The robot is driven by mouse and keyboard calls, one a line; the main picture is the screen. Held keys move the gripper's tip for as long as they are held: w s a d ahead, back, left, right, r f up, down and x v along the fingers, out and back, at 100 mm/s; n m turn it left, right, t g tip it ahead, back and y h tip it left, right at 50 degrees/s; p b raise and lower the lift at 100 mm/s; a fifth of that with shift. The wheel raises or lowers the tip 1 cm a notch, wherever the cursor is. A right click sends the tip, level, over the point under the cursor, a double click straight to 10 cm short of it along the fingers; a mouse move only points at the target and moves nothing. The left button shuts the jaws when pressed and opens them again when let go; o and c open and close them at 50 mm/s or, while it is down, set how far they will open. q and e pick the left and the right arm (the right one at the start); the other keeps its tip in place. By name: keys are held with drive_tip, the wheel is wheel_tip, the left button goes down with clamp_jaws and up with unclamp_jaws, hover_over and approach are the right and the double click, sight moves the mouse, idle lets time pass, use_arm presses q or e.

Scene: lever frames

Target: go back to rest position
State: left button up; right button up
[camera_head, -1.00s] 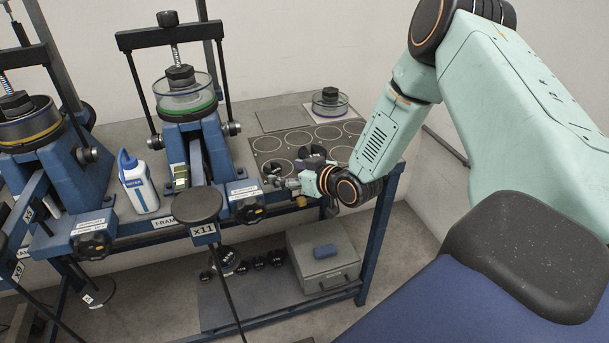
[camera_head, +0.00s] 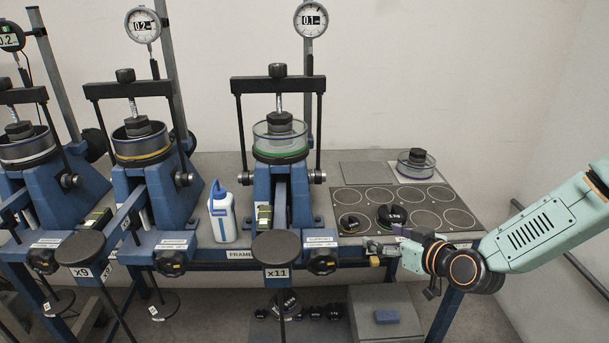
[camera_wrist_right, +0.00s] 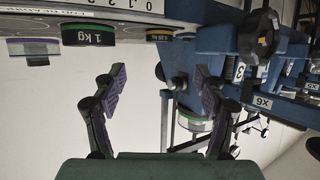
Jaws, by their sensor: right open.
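My right gripper (camera_head: 384,250) is at the front edge of the bench, in front of the mat with circles, and its arm comes in from the right. In the right wrist view the two purple-padded fingers (camera_wrist_right: 160,98) are wide apart with nothing between them. That view appears upside down. My left gripper is not in view.
Blue lever frames stand along the bench (camera_head: 335,160), the nearest with a green-ringed cell (camera_head: 280,138). A black weight (camera_head: 392,215) and a smaller one (camera_head: 350,223) sit on the mat (camera_head: 455,217). A white bottle (camera_head: 222,218) stands left. A hanger marked x11 (camera_head: 276,245) stands in front.

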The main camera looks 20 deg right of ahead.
drive_tip(key=s+a+f+m+g+b, duration=0.2)
drive_tip(key=s+a+f+m+g, duration=0.35)
drive_tip(key=s+a+f, duration=0.5)
drive_tip(key=s+a+f+n+g+b, duration=0.1)
drive_tip(key=s+f+g, duration=0.1)
drive_tip(key=s+f, duration=0.2)
drive_tip(key=s+a+f+n+g+h+b, duration=0.1)
drive_tip(key=s+f, duration=0.4)
drive_tip(key=s, duration=0.6)
drive_tip(key=s+a+f+n+g+b, duration=0.1)
drive_tip(key=s+f+g+b, duration=0.1)
drive_tip(key=s+f+g, duration=0.2)
drive_tip(key=s, duration=0.3)
drive_tip(key=shift+s+a+f+g+h+b, duration=0.2)
drive_tip(key=shift+s+f+g+h+b, duration=0.15)
drive_tip(key=shift+f+h, duration=0.05)
drive_tip(key=shift+n, duration=0.25)
drive_tip(key=shift+o, duration=0.2)
